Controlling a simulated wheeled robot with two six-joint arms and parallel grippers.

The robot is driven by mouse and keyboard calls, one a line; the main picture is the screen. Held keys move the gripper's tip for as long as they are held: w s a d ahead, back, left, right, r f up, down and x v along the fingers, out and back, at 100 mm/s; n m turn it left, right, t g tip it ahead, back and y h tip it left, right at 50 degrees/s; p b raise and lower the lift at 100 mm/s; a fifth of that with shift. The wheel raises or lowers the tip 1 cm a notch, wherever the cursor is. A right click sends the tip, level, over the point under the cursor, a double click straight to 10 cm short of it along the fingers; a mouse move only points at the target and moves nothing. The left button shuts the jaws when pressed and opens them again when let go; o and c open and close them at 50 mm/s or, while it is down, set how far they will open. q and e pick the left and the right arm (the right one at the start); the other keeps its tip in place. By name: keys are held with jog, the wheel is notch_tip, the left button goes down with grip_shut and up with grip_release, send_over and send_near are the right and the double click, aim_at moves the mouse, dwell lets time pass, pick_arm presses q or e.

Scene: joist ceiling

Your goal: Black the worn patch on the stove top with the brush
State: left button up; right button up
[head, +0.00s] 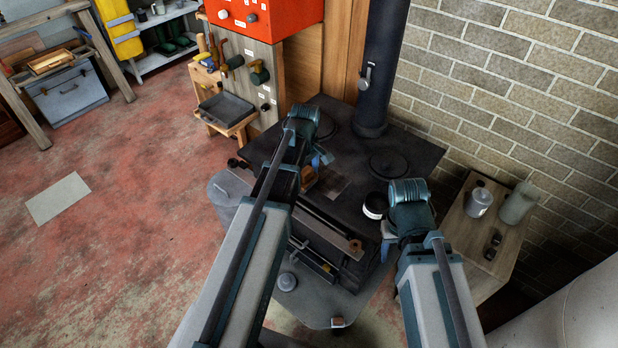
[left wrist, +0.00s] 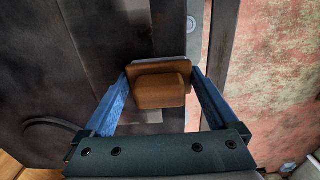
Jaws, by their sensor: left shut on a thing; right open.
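The black stove top (head: 405,150) lies in front of me in the head view. A greyish-brown worn patch (head: 332,187) shows on it, beside my left gripper (head: 316,170). In the left wrist view, the blue fingers of this gripper are shut on the brown block of the brush (left wrist: 160,90). The brush is over the stove top near its edge; its bristles are hidden, so I cannot tell whether they touch. A black tin with a white label (head: 374,206) stands on the stove top, left of my right gripper (head: 388,243). That gripper is open, its fingers partly hidden.
A stovepipe (head: 382,70) rises at the back of the stove, and a round lid (head: 389,164) lies before it. A rail (head: 325,222) runs along the stove's front. A wooden side table (head: 465,222) with cans stands right, against the brick wall (head: 530,80).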

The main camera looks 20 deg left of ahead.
pick_arm(q)
jog(key=shift+w+a+r, duration=0.1)
jog(key=shift+w+a, duration=0.1)
jog(key=shift+a, duration=0.25)
jog(key=shift+w+d, duration=0.35)
jog(key=shift+w, duration=0.5)
jog(key=shift+w+d, duration=0.3)
jog(key=shift+w, duration=0.5)
jog(key=shift+w, duration=0.1)
jog(key=shift+w+d, duration=0.3)
jog(key=shift+w, duration=0.5)
jog(key=shift+w+d, duration=0.3)
jog(key=shift+w, duration=0.5)
jog(key=shift+w+d, duration=0.35)
jog(key=shift+w, duration=0.5)
jog(key=shift+w+d, duration=0.3)
jog(key=shift+w, duration=0.5)
jog(key=shift+a, duration=0.1)
